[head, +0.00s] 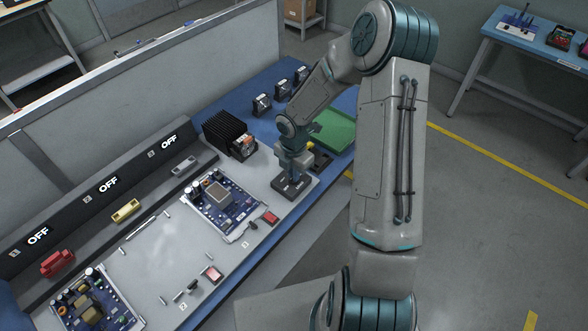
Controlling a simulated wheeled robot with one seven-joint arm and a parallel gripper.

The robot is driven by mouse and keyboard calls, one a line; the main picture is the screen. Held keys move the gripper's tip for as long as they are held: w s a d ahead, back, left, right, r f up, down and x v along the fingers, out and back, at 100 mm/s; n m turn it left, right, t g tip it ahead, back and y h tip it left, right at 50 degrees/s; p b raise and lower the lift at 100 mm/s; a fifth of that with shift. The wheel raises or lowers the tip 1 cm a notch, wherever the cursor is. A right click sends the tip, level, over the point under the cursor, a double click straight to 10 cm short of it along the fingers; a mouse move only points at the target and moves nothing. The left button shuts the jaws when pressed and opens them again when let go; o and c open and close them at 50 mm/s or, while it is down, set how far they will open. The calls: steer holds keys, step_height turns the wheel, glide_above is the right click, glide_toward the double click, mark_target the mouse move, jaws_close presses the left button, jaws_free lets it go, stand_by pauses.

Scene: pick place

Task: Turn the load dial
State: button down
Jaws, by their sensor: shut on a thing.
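My gripper (291,176) points down over a small dark box (305,186) at the right end of the light grey work panel. It is shut on the load dial on top of this box. The fingers hide nearly all of the dial, so its angle and markings cannot be read. A black finned unit (227,133) with a small orange part on its front stands behind and to the left of the gripper.
A circuit board (222,203) lies left of the box, with a red button (271,218) in front. Another board (92,303) is at lower left. OFF displays line the back rail (70,211). A green tray (335,130) and several small meters (262,104) stand behind.

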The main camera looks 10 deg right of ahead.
steer(key=shift+w+r, duration=0.1)
stand_by(0.3)
steer(key=c, duration=1.5)
jaws_free()
step_height(320, 180, up, 14)
steer(key=shift+f, duration=0.1)
